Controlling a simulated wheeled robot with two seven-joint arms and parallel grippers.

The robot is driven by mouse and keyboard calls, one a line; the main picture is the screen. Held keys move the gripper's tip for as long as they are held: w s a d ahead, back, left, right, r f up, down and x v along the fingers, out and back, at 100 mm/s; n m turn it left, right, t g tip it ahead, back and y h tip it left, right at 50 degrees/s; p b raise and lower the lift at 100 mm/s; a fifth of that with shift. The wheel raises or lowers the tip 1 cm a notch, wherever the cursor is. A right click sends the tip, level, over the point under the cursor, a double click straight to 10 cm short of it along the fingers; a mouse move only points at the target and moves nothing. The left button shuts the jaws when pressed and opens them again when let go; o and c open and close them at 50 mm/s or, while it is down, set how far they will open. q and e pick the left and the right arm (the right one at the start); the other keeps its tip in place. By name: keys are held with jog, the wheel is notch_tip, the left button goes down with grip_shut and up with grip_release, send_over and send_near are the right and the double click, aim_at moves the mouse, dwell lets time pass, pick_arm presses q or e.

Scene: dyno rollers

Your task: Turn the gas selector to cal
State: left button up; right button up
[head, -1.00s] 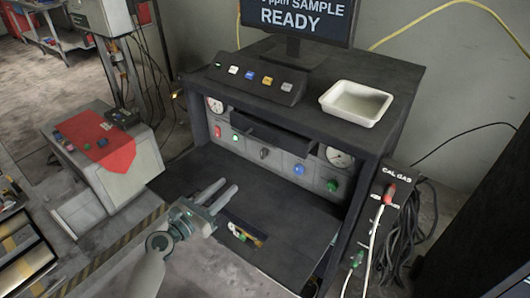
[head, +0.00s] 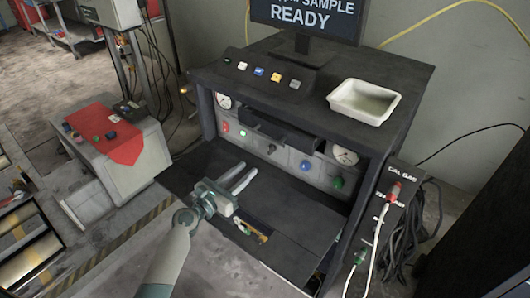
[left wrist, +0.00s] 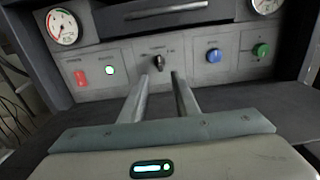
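The gas selector looks to be the dark knob (head: 271,149) in the middle of the grey panel inside the black cabinet. In the left wrist view the knob (left wrist: 158,62) stands just beyond and between my fingertips, with small labels around it too blurred to read. My left gripper (head: 246,177) is open and empty, its two fingers apart and pointing at the panel above the fold-down shelf. It also shows in the left wrist view (left wrist: 162,78), not touching the knob as far as I can tell. My right gripper is not in view.
The panel also has a red switch (left wrist: 81,77), a lit green button (left wrist: 109,70), a blue knob (left wrist: 213,55), a green knob (left wrist: 262,50) and gauges (left wrist: 63,27). The shelf (head: 200,168) lies below. A white tray (head: 364,101) and monitor (head: 305,17) stand on top.

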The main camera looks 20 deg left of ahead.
aim_at(268, 151)
pick_arm(q)
jog(key=x, duration=1.1)
jog(key=shift+w, duration=0.1)
grip_shut()
